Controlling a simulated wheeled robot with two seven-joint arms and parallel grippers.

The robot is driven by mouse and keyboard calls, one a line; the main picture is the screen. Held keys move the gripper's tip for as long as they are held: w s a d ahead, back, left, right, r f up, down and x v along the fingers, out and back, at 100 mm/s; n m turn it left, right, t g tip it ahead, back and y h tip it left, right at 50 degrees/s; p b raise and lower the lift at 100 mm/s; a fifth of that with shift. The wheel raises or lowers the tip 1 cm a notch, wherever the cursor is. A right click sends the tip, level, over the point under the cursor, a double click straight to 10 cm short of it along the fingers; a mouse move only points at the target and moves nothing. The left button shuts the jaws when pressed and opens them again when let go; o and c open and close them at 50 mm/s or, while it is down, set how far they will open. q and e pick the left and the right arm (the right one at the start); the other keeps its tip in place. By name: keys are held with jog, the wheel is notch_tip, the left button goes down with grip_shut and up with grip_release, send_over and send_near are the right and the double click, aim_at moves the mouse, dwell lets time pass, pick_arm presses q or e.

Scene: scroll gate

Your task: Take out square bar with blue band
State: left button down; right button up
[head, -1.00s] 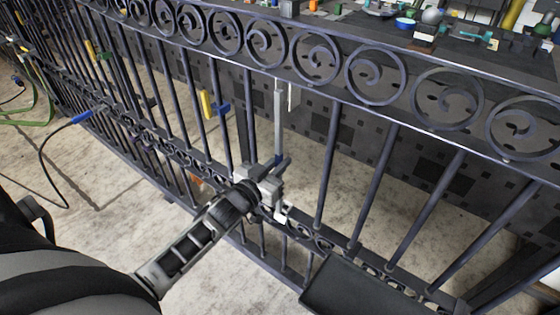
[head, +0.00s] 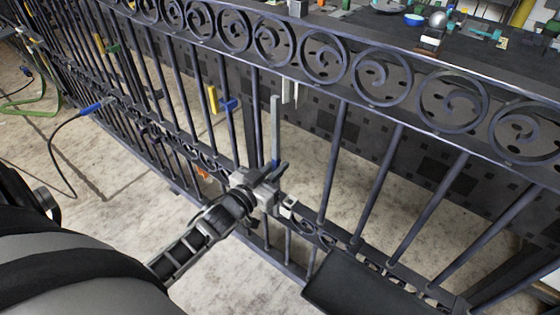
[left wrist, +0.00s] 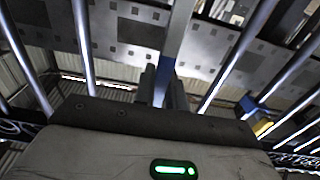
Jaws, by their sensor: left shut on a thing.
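A slim grey square bar (head: 275,118) stands upright at the dark scroll gate (head: 345,120). Its blue band (head: 274,148) shows just above my left gripper (head: 268,176). My left gripper is shut on the bar low down and hides its lower end. The bar's top is below the top rail and apart from the small pale bracket (head: 289,90) hanging there. In the left wrist view the bar (left wrist: 181,18) rises from between the two dark fingers (left wrist: 163,82), with the blue (left wrist: 170,48) close above them. My right gripper is not in view.
Fixed gate bars (head: 333,160) stand on both sides of the gripper. A dark tray (head: 365,291) is at the lower right, on the near side. A yellow piece (head: 212,99) is on a bar to the left. A cluttered table (head: 385,30) stands behind the gate.

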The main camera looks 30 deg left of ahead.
pick_arm(q)
jog(key=shift+s+a+r+p, duration=0.15)
jog(key=shift+s+p, duration=0.4)
jog(key=shift+s, duration=0.85)
jog(key=shift+s+a+r+p, duration=0.1)
jog(key=shift+s+p, duration=0.45)
jog(key=shift+s, duration=0.85)
jog(key=shift+s+a+f+p, duration=0.1)
jog(key=shift+s+p, duration=0.35)
jog(key=shift+s, duration=0.95)
